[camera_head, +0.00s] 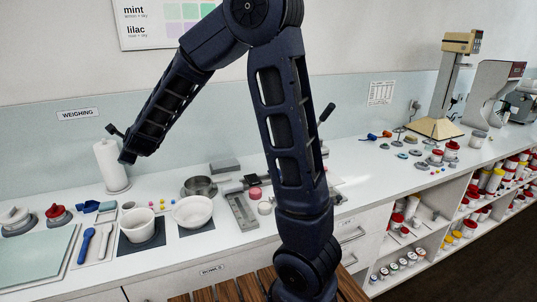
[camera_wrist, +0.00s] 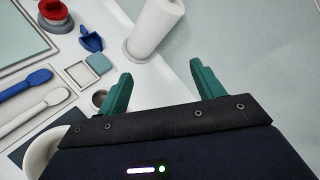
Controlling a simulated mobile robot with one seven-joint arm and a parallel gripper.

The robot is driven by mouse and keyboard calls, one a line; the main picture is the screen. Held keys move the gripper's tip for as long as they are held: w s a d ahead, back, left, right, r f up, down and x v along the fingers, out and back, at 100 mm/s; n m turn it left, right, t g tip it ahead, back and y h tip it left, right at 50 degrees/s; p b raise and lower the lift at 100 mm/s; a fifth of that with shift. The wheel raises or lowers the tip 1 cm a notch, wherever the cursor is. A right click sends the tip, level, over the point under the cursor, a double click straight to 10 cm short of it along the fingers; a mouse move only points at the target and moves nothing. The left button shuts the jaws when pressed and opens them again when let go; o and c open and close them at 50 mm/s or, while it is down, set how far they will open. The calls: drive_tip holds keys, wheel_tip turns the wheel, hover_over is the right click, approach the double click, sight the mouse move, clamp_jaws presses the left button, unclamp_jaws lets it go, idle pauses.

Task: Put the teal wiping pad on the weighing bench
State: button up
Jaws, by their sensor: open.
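A small pale teal square pad (camera_wrist: 99,63), which looks like the wiping pad, lies on the white bench in the wrist view. It is beside a square pale frame and below the blue scoop. The weighing bench (camera_head: 150,188) is the white worktop under the WEIGHING sign (camera_head: 78,114) in the head view. My gripper (camera_wrist: 160,80) is open and empty, its two green fingers spread above the bench. The pad is to the left of the fingers in the wrist view, apart from them. In the head view the fingers are hard to make out.
A paper towel roll (camera_head: 112,166) stands upright close to my gripper. A white cup (camera_head: 138,225), a white bowl (camera_head: 193,212), a metal pan (camera_head: 199,187), blue spoon (camera_head: 86,245) and blue scoop (camera_wrist: 91,39) crowd the bench. A red-topped item (camera_head: 57,214) stands left.

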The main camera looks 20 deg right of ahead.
drive_tip(key=s+d+r+n+g, duration=0.15)
drive_tip(key=s+d+n, duration=0.25)
drive_tip(key=d, duration=0.4)
drive_tip(key=s+d+r+n+g+h, duration=0.1)
drive_tip(key=s+d+r+n, duration=0.2)
drive_tip(key=d+n, duration=0.3)
drive_tip(key=s+d+r+n+g, duration=0.1)
drive_tip(key=s+d+r+n, duration=0.25)
drive_tip(key=d, duration=0.55)
drive_tip(key=s+d+f+n+g+h, duration=0.1)
drive_tip(key=s+d+n, duration=0.3)
drive_tip(key=s+d, duration=0.5)
drive_tip(key=s+d+f+n+g+h, duration=0.2)
drive_tip(key=s+d+n+h, duration=0.1)
drive_tip(key=s+d, duration=0.6)
drive_tip(key=shift+s+d+n, duration=0.2)
drive_tip(key=shift+s+n, duration=0.35)
drive_tip(key=shift+s, duration=0.6)
drive_tip(key=shift+g, duration=0.25)
